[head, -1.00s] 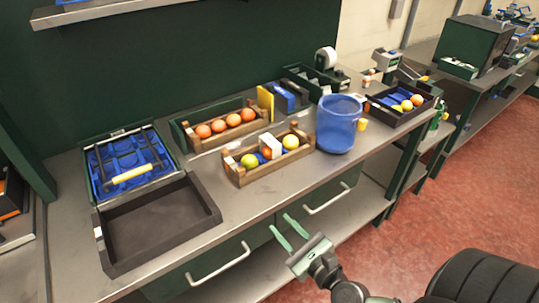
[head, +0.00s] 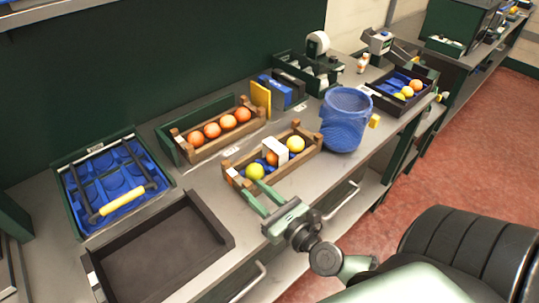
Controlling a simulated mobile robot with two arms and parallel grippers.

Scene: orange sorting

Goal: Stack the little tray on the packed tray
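A dark, empty tray (head: 160,255) lies at the front left of the bench. A dark tray (head: 418,93) with a blue insert and several yellow and orange fruits stands at the far right. A wooden crate (head: 288,177) with mixed fruit and a white block sits at the middle front. A second wooden crate (head: 190,148) with several oranges sits behind it. I cannot tell which of these the task calls the little tray or the packed tray. My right gripper (head: 258,197) is open and empty at the middle crate's front left. My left gripper is not in view.
A blue bin (head: 345,135) stands right of the middle crate. A yellow block and blue boxes stand behind. Bare bench shows between the dark tray and crates.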

